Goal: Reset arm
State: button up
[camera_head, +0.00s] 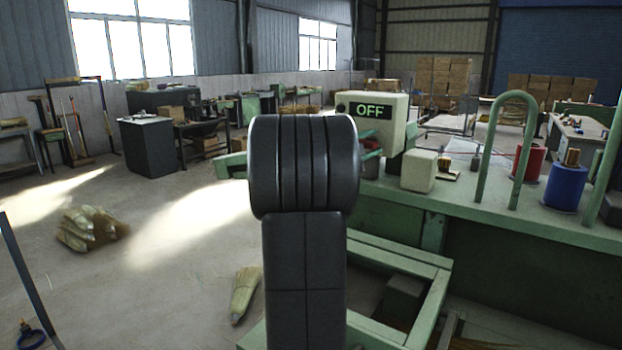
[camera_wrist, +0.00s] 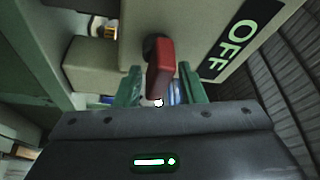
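The beige control box (camera_head: 393,112) with a black and green OFF sign (camera_head: 370,110) stands on the green machine. In the wrist view the OFF sign (camera_wrist: 238,38) is at the upper right, and a red lever (camera_wrist: 160,72) on a dark pivot sticks out from the box. My gripper (camera_wrist: 160,88) has two green fingers standing apart, with the lever between them in the picture. Gaps show on both sides of the lever, and I cannot tell its depth relative to the fingertips. In the head view my dark arm hides most of this area.
The green machine bench (camera_head: 460,206) runs to the right, with a bent green tube (camera_head: 490,150), a red spool (camera_head: 529,161) and a blue spool (camera_head: 565,187). Broom straw bundles (camera_head: 90,228) and a broom head (camera_head: 244,291) lie on the floor at left. Open floor lies between.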

jog(key=n+t, duration=0.1)
jog(key=n, duration=0.3)
jog(key=shift+r, duration=0.2)
jog(key=shift+b, duration=0.3)
